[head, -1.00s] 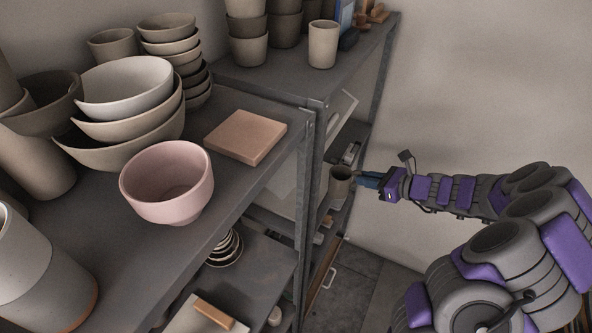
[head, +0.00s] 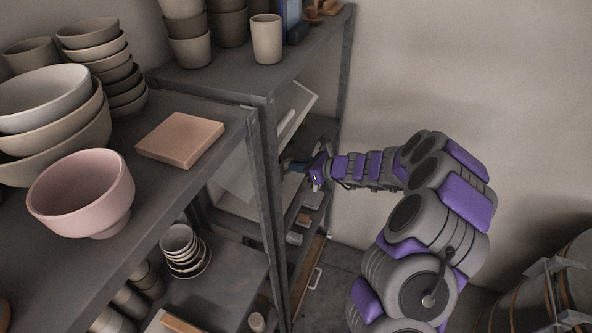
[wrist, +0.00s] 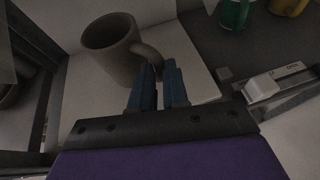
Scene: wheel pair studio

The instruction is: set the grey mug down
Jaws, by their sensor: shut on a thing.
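The grey mug (wrist: 108,48) is upright in the upper left of the wrist view, its handle toward me. My gripper (wrist: 158,68) is shut on the mug's handle with its blue fingers. A flat white sheet or board (wrist: 190,60) lies beneath the mug; I cannot tell whether the mug touches it. In the head view my gripper (head: 294,165) reaches into the far shelf unit, just right of the dark upright post. The mug is hidden there.
A green mug (wrist: 235,12) and a yellow mug (wrist: 288,5) stand beyond the sheet. A pale boxy object (wrist: 275,82) lies to the right. A shelf post (head: 270,200) stands close to my gripper. A pink bowl (head: 82,195) stands on the near upper shelf.

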